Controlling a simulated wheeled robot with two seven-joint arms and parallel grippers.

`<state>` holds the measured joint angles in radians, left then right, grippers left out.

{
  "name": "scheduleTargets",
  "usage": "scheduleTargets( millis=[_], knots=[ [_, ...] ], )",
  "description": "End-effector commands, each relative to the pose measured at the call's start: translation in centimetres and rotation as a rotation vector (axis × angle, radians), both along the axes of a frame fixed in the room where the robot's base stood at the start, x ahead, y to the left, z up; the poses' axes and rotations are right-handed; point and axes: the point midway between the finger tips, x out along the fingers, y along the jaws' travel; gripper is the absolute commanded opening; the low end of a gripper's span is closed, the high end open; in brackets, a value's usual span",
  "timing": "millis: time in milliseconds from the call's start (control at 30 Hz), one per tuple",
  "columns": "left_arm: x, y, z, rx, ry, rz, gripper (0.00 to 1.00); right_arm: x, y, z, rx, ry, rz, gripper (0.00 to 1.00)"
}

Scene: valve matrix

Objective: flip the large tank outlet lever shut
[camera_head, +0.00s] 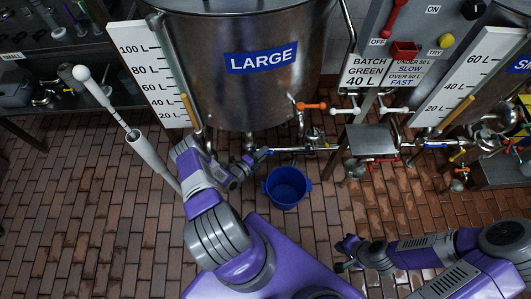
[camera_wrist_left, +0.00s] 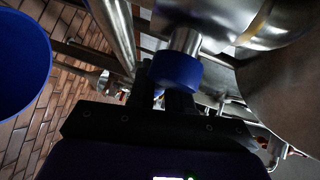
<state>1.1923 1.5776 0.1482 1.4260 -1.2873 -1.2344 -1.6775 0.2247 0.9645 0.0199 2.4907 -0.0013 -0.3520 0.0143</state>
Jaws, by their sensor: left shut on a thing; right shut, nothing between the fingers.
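The large tank (camera_head: 295,95) stands at the top middle of the head view with a blue LARGE label. My left gripper (camera_head: 254,158) is under its lower front edge, shut on a blue lever grip (camera_head: 268,152). In the left wrist view the blue grip (camera_wrist_left: 177,70) is on a short metal stem at my left fingertips (camera_wrist_left: 165,88). An orange lever (camera_head: 311,106) sits on the tank's lower right front. I cannot tell for sure which lever is the outlet's. My right gripper (camera_head: 346,246) is shut and empty above the floor.
A blue bucket (camera_head: 287,187) stands on the brick floor just right of my left gripper; it also shows in the left wrist view (camera_wrist_left: 20,60). Pipes and valves with a red lever (camera_head: 382,158) run to the right. A white-knobbed pole (camera_head: 108,97) stands left.

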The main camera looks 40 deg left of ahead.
Motion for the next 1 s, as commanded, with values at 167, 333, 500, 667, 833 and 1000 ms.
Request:
scheduleTargets(
  millis=[167, 333, 500, 667, 833, 1000],
  knots=[
    [0.1, 0.0, 0.1, 0.002, -0.002, -0.001, 0.39, 0.0, 0.0, 0.0, 0.000, 0.000, 0.000, 0.00],
    [0.1, 0.0, 0.0, 0.002, -0.001, -0.001, 0.39, 0.0, 0.0, 0.0, 0.000, 0.000, 0.000, 0.00],
    [-0.6, 0.1, 0.1, 0.001, 0.002, 0.000, 0.39, 0.0, 0.0, 0.3, 0.000, 0.000, 0.000, 0.00],
    [-3.0, 0.4, 0.6, 0.001, 0.002, 0.001, 0.39, 0.0, 0.0, 1.1, 0.000, 0.000, 0.000, 0.00],
    [-5.7, 0.7, 0.9, 0.001, 0.001, 0.001, 0.39, 0.0, 0.0, 1.7, 0.000, 0.000, 0.000, 0.00],
    [-7.2, 0.8, 1.0, 0.002, -0.001, -0.001, 0.39, 0.0, 0.0, 2.0, 0.000, 0.000, 0.000, 0.00]
  ],
)
